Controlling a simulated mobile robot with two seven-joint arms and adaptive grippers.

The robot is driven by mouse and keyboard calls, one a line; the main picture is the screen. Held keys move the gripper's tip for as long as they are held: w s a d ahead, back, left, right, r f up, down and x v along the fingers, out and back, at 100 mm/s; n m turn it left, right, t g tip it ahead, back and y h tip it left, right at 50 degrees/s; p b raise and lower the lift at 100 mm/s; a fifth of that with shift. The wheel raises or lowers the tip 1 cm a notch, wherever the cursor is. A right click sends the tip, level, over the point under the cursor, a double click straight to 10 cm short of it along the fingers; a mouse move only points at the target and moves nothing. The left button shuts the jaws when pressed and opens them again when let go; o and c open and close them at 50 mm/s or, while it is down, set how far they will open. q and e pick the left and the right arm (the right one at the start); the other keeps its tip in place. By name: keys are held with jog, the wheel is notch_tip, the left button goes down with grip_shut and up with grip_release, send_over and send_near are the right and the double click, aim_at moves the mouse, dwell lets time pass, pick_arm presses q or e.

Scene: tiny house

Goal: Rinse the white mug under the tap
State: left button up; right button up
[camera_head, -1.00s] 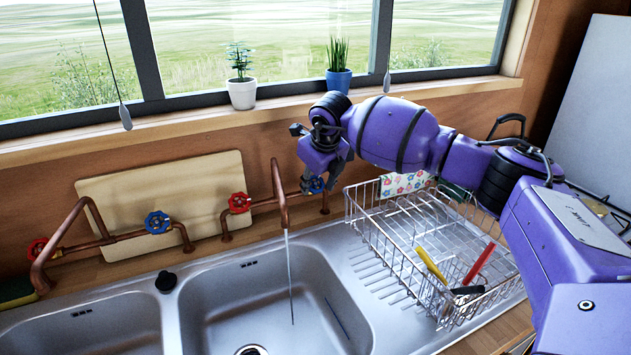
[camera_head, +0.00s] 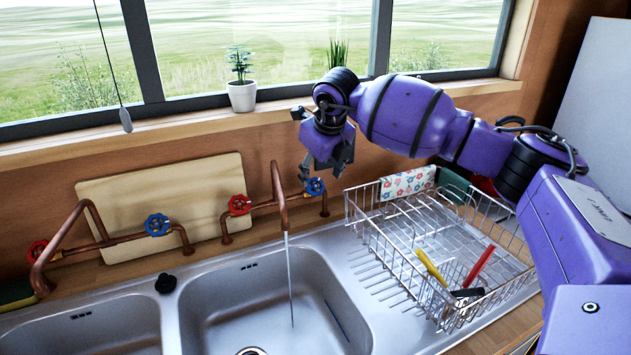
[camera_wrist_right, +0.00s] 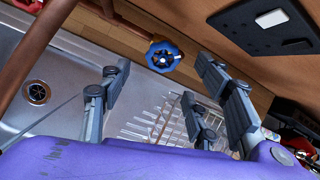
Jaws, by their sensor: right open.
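The copper tap (camera_head: 279,195) over the right basin is running, and a thin stream of water (camera_head: 290,280) falls into the sink. A blue valve handle (camera_head: 316,187) and a red valve handle (camera_head: 239,205) sit on its pipes. My right gripper (camera_head: 322,176) is open and empty, just above and beside the blue handle. In the right wrist view the blue handle (camera_wrist_right: 163,57) lies beyond the spread fingers (camera_wrist_right: 165,100), apart from them. I do not see the white mug in either view. My left gripper is not in view.
A wire dish rack (camera_head: 400,262) with a yellow-handled and a red-handled utensil stands right of the right basin (camera_head: 255,305). A cutting board (camera_head: 165,190) leans behind the pipes. Potted plants stand on the windowsill (camera_head: 190,122). The right basin looks empty.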

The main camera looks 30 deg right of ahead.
jog(key=v, duration=0.5)
jog(key=shift+s+r, duration=0.2)
jog(key=shift+r, duration=0.1)
